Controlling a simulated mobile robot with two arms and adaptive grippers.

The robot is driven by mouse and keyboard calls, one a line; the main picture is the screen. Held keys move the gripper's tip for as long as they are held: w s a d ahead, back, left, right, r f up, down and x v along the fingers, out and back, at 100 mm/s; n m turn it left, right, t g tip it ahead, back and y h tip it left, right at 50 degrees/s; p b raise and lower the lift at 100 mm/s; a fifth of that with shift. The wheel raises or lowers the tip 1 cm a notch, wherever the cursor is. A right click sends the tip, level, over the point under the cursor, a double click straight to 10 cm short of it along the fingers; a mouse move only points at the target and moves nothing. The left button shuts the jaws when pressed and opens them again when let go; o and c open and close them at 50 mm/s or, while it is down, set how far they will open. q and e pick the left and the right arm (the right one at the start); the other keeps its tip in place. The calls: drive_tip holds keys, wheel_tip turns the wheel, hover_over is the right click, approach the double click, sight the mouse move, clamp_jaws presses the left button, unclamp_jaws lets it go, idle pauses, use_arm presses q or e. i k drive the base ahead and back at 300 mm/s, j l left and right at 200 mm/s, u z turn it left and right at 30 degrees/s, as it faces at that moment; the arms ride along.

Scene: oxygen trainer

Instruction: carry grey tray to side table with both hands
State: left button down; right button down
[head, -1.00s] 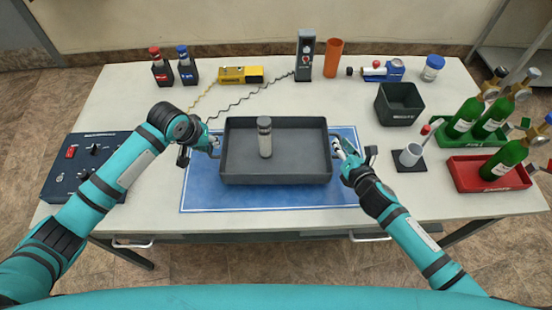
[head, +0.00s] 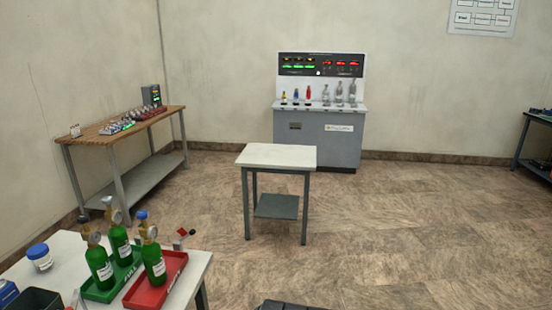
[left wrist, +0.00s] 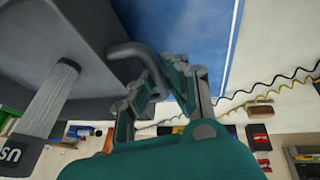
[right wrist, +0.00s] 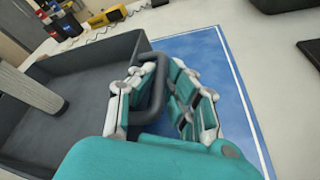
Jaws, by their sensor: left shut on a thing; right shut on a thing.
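The grey tray (left wrist: 85,40) shows in both wrist views, with a pale ribbed cylinder (right wrist: 28,85) standing in it. My left gripper (left wrist: 160,80) is shut on one tray handle (left wrist: 138,55). My right gripper (right wrist: 160,72) is shut on the opposite handle (right wrist: 152,100). The blue mat (right wrist: 205,55) shows beyond the handles; I cannot tell how high the tray is above it. In the head view a small side table (head: 278,156) with a white top and dark legs stands bare; only a dark edge at the bottom shows there, and neither gripper is visible.
Green bottles (head: 100,265) stand in green and red trays on the white workbench (head: 60,250) at lower left. A wooden bench (head: 120,125) stands by the left wall and a grey console (head: 318,135) behind the side table. The floor (head: 400,230) right of the table is clear.

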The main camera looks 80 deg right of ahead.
sight(278, 154)
drive_tip(key=k+z, duration=0.3)
drive_tip(key=k+l+z, duration=0.1)
drive_tip(key=z, duration=1.55)
drive_tip(key=i+z, duration=0.1)
drive_tip(key=z, duration=0.65)
drive_tip(key=i+z, duration=0.15)
drive_tip(key=z, duration=0.25)
drive_tip(key=i+j, duration=0.2)
drive_tip(key=i, duration=0.2)
drive_tip(key=i+j, duration=0.2)
drive_tip(key=i, duration=0.2)
drive_tip(key=i+j, duration=0.2)
drive_tip(key=i, duration=0.2)
drive_tip(key=i+u, duration=0.2)
drive_tip(key=i, duration=1.05)
drive_tip(key=i+u, duration=0.25)
drive_tip(key=i, duration=0.35)
drive_tip(key=i+l+u, duration=0.1)
drive_tip(key=i+u, duration=0.2)
drive_tip(key=i, duration=0.3)
drive_tip(key=i+j, duration=0.1)
drive_tip(key=i, duration=1.2)
drive_tip(key=z, duration=0.1)
drive_tip(key=i+j, duration=0.05)
